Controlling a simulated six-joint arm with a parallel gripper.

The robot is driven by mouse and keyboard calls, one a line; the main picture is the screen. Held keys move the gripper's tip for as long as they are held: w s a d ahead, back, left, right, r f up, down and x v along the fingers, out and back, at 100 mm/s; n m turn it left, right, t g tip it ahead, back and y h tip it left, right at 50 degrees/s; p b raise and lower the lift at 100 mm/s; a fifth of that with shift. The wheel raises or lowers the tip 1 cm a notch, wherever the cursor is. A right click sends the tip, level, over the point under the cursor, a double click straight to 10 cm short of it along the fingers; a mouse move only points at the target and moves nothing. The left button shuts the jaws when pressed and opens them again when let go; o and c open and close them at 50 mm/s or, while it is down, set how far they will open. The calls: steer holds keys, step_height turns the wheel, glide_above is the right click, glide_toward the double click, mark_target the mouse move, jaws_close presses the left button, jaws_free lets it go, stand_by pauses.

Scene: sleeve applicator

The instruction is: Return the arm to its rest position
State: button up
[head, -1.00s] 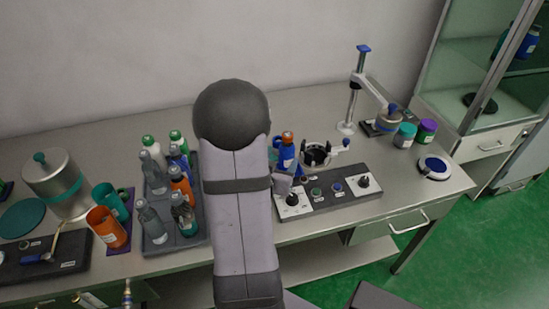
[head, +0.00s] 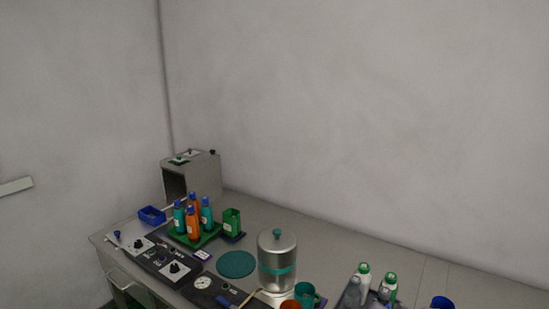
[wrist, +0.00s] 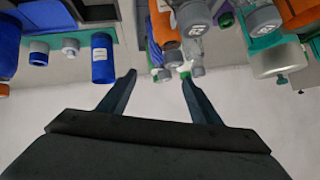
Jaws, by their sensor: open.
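My gripper (wrist: 159,76) shows in the wrist view with its two dark fingers spread wide apart and nothing held between them. The wrist view looks upside down, with the bench and bottles along the top and bare wall below. Grey-capped bottles, one of them orange (wrist: 163,28), appear beyond the fingertips, and I cannot tell the distance. A blue cylinder (wrist: 102,58) shows beyond the left finger. In the head view my arm and gripper are out of frame.
In the head view a lidded metal canister (head: 277,262) stands near a teal disc (head: 236,264). A green tray (head: 196,238) holds orange and teal bottles in front of a grey box (head: 203,172). Dark control panels (head: 160,260) line the front edge. White bottles with green caps (head: 364,272) stand lower right.

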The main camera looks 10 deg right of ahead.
steer(key=s+a+f+n+g, duration=0.1)
steer(key=a, duration=0.1)
steer(key=a+f+n+g+y+p, duration=0.1)
steer(key=a, duration=0.2)
steer(key=s+a+f+n+y, duration=0.1)
steer(key=a, duration=0.1)
steer(key=shift+s+a+f+g, duration=0.1)
steer(key=shift+s+a+g, duration=0.15)
steer(key=shift+s+g, duration=0.15)
steer(key=s+a+f+n+g+y+b, duration=0.1)
steer(key=s+a+f+n+g, duration=0.1)
steer(key=s+a, duration=0.3)
steer(key=s+a+f+n+g+y, duration=0.2)
steer(key=s+a+n+g, duration=0.2)
steer(key=a, duration=0.6)
steer(key=shift+s+a+f+n+b, duration=0.2)
steer(key=shift+s+a+n+b, duration=0.25)
steer(key=shift+s, duration=0.75)
steer(key=shift+d, duration=0.1)
